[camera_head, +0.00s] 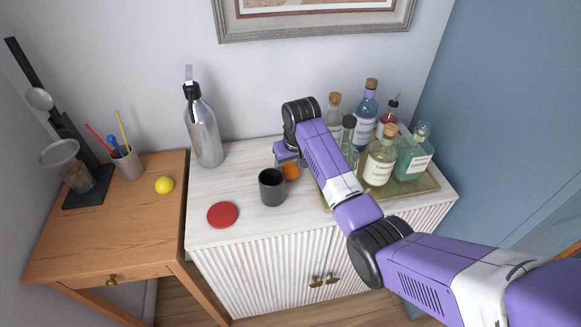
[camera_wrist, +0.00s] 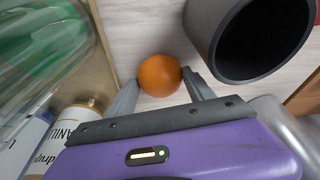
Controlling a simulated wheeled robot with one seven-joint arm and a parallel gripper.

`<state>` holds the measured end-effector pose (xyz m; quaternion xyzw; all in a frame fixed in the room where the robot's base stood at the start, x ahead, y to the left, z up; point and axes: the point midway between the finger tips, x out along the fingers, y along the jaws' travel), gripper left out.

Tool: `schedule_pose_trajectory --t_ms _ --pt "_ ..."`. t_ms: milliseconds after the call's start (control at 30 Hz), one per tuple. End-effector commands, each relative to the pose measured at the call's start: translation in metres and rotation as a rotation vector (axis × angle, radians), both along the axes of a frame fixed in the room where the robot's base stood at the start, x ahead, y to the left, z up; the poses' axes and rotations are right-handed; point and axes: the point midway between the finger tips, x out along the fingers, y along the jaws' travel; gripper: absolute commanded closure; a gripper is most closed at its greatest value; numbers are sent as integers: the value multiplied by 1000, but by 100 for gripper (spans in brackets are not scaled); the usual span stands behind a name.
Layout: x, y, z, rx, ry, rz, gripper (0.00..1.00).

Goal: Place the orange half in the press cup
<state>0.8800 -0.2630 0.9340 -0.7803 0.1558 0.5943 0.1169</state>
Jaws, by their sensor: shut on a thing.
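The orange half (camera_head: 291,171) shows as a small orange dome on the white cabinet top, beside the dark cup. In the wrist view the orange half (camera_wrist: 159,75) sits between the two fingertips of my gripper (camera_wrist: 160,83), which is shut on it. Its cut face is hidden, and I cannot tell whether it touches the surface. In the head view my gripper (camera_head: 288,158) is partly hidden by my arm. The juice press (camera_head: 75,150) stands on the wooden table at the far left, with a clear cup (camera_head: 60,152) on it and an upright black lever.
A dark grey cup (camera_head: 272,188) stands close to the orange half. A red disc (camera_head: 223,215) and a steel siphon bottle (camera_head: 204,130) are on the cabinet. A tray (camera_head: 424,187) of several bottles is to the right. The table holds a lemon (camera_head: 164,185) and a utensil pot (camera_head: 127,165).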

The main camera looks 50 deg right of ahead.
Motion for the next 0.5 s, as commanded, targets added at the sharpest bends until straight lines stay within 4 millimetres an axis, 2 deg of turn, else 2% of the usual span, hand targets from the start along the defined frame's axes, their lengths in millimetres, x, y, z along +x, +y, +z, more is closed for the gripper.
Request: schedule_pose_trajectory --t_ms 133,500 --pt "0 0 -11 -1 -2 0 81" --pt "0 0 -15 -1 -2 0 81"
